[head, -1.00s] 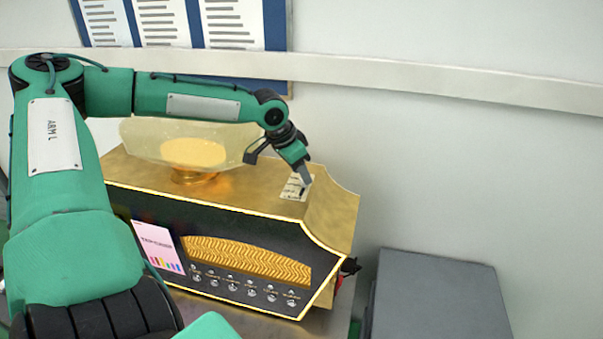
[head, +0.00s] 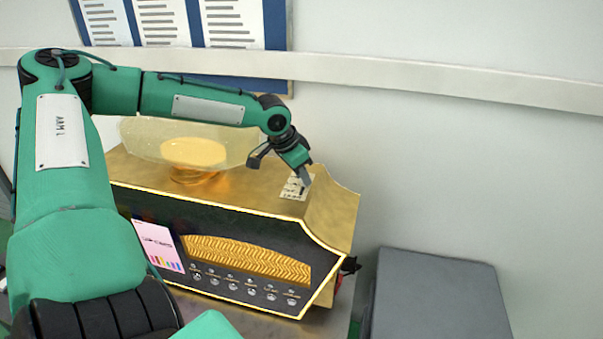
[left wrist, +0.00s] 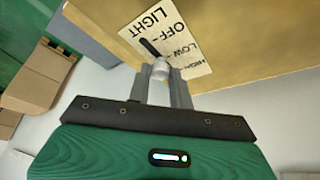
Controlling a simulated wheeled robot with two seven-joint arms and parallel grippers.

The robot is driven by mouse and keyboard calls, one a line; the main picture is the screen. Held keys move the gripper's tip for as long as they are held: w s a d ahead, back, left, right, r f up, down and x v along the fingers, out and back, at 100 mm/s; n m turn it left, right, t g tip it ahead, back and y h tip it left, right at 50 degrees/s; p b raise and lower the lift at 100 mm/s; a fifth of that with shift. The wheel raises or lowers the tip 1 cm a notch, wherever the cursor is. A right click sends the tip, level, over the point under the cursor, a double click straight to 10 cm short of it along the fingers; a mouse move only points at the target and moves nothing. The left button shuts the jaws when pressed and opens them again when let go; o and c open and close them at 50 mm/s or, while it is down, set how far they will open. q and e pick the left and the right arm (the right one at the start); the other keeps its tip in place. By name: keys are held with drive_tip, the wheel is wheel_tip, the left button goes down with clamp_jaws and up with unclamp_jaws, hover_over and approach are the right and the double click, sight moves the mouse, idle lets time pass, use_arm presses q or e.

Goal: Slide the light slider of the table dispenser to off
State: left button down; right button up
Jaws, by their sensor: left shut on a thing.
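The gold and black table dispenser (head: 230,225) stands on a metal table. Its light label (head: 295,188) lies on the gold top near the right end. In the left wrist view the label (left wrist: 152,22) reads LIGHT, OFF, LOW and HIGH beside a dark slot (left wrist: 149,47). My left gripper (head: 306,180) reaches down to the label, shut on the pale slider knob (left wrist: 160,67). The knob is beside the LOW and HIGH end, with bare slot showing toward OFF. The fingers partly cover the label, so its exact mark is unclear. My right gripper is not in view.
A translucent bowl (head: 150,140) with golden contents sits on the dispenser's top, under my left forearm. A wall with a rail (head: 430,83) is behind. A grey box (head: 435,295) stands right of the table. Cardboard boxes (left wrist: 38,78) show in the left wrist view.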

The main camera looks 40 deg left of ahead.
use_arm(q)
drive_tip(key=shift+s+d+r+p, duration=0.1)
drive_tip(key=shift+s+d+p, duration=0.25)
drive_tip(key=shift+s, duration=0.3)
drive_tip(key=shift+s+d+p, duration=0.3)
drive_tip(key=shift+s+d, duration=0.05)
drive_tip(key=shift+s, duration=0.25)
drive_tip(key=shift+s+d, duration=0.1)
drive_tip(key=shift+s, duration=0.05)
drive_tip(key=shift+f, duration=0.25)
drive_tip(key=c, duration=1.3)
unclamp_jaws()
drive_tip(key=shift+s+r, duration=0.1)
drive_tip(key=shift+s, duration=0.05)
